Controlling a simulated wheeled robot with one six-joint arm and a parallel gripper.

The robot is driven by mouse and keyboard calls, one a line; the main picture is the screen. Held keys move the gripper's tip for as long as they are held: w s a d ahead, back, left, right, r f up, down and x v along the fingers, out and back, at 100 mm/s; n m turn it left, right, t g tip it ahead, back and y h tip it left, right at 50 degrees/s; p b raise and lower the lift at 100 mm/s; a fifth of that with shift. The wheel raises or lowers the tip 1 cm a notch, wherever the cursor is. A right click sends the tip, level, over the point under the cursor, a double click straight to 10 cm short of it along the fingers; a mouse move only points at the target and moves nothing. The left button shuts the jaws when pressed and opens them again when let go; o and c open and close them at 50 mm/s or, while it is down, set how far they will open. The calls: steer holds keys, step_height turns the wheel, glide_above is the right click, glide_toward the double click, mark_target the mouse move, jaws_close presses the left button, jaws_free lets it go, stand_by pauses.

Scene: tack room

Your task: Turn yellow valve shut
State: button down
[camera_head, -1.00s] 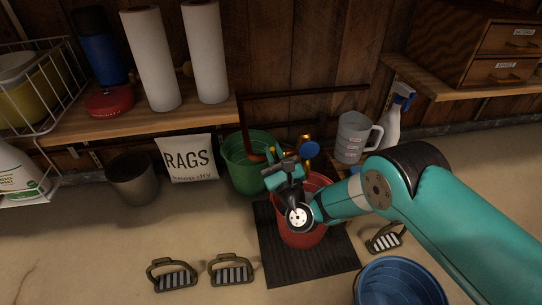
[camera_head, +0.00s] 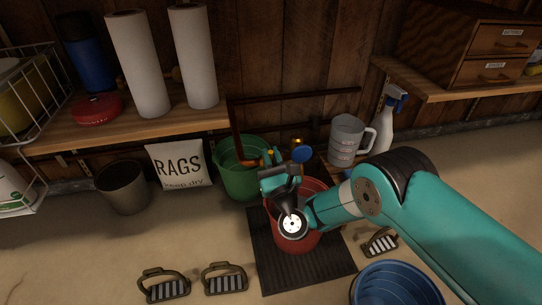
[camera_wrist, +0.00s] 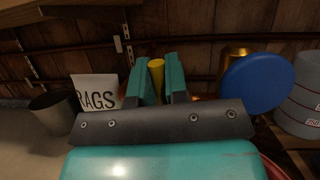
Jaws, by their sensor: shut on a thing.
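The yellow valve handle (camera_wrist: 157,80) stands between the two teal fingers of my gripper (camera_wrist: 160,84) in the wrist view. My gripper is shut on it. In the head view my gripper (camera_head: 270,168) is above the red bucket, in front of the pipe (camera_head: 237,138) on the wall. Only a small yellow part of the valve (camera_head: 269,155) shows there. My gripper hides most of the valve body, and I cannot tell the handle's exact angle to the pipe.
A blue round handle (camera_head: 302,154) sits close right of my gripper. A green bucket (camera_head: 238,182) and a red bucket (camera_head: 313,187) stand below. A grey jug (camera_head: 345,140) is at the right. A blue tub (camera_head: 398,285) and stirrups (camera_head: 165,290) are on the floor.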

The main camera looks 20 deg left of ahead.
steer(key=c, duration=1.1)
jaws_free()
steer(key=shift+r+p, duration=0.15)
steer(key=shift+p, duration=0.7)
steer(key=shift+s+d+p, duration=0.1)
steer(key=shift+p, duration=0.55)
steer(key=shift+s+p, duration=0.15)
steer(key=shift+p, duration=0.7)
steer(key=p+v, duration=1.6)
steer(key=v, duration=0.1)
steer(key=shift+d+f, duration=0.1)
steer(key=shift+f, duration=0.25)
